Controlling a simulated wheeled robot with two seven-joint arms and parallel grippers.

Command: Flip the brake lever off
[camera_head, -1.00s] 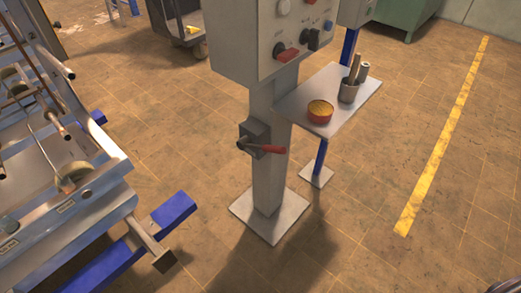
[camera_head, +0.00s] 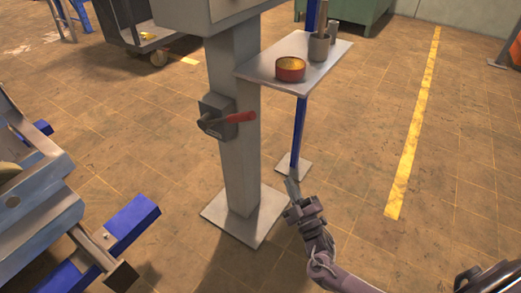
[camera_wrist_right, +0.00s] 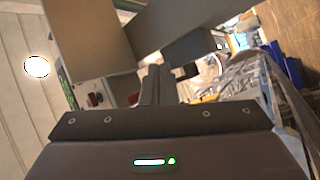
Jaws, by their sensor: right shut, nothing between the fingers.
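The brake lever (camera_head: 238,118) has a red handle that points right from a dark grey box (camera_head: 216,112) on the grey post (camera_head: 236,165). My right gripper (camera_head: 291,187) is below and to the right of the lever, apart from it. Its fingers are shut with nothing between them. The shut fingers also show in the right wrist view (camera_wrist_right: 155,85), with grey panels beyond them. I cannot make out the lever surely in that view. My left gripper is not in view.
A small shelf (camera_head: 262,70) right of the post, above the lever, holds a red tin (camera_head: 290,69) and a grey cup (camera_head: 319,47). A metal frame with blue feet (camera_head: 130,222) stands at the left.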

